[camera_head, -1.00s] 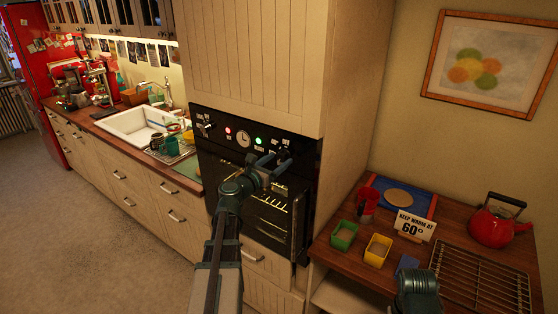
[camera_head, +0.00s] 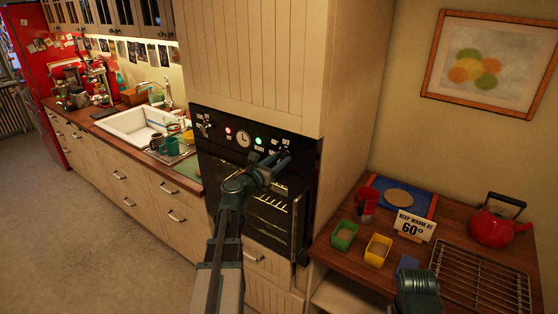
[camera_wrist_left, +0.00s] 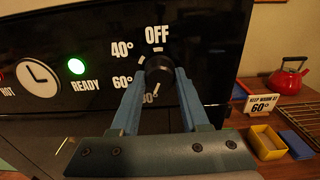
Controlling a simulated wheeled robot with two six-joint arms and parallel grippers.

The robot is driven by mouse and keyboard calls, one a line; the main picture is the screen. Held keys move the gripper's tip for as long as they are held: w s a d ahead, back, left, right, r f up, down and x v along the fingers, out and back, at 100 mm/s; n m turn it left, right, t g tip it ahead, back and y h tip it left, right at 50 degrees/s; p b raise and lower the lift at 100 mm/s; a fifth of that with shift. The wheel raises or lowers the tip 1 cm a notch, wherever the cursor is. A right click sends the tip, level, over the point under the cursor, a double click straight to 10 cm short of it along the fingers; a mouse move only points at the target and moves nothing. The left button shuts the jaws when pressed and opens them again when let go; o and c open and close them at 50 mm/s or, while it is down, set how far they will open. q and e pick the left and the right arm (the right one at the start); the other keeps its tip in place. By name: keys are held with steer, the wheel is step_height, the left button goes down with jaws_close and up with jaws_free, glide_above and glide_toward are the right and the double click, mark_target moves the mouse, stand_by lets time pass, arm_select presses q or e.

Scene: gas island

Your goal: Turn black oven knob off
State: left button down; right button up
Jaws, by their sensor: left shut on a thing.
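The black oven knob (camera_wrist_left: 158,72) is on the black oven panel (camera_wrist_left: 205,75), with OFF above it and 40°, 60° and 80° down its left side. My left gripper (camera_head: 277,159) reaches the panel's right end. In the left wrist view its two blue fingers are shut on the knob, one on each side. Which mark the knob points to is hard to tell. The green READY light (camera_wrist_left: 76,66) is lit.
Another knob (camera_head: 207,125) is at the panel's left end, near a red light (camera_head: 228,131) and a clock (camera_head: 243,139). The counter at right holds a "KEEP WARM AT 60°" sign (camera_head: 414,225), green (camera_head: 343,235) and yellow (camera_head: 377,250) boxes, a red kettle (camera_head: 497,222) and a rack (camera_head: 482,279).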

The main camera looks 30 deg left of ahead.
arm_select(q)
steer(key=shift+m, duration=0.3)
steer(key=m, duration=0.6)
steer(key=shift+m, duration=0.3)
steer(key=m, duration=0.3)
steer(key=shift+m, duration=0.3)
steer(key=m, duration=1.2)
steer(key=shift+m, duration=0.3)
steer(key=m, duration=0.3)
steer(key=shift+m, duration=2.2)
steer(key=shift+d, duration=0.1)
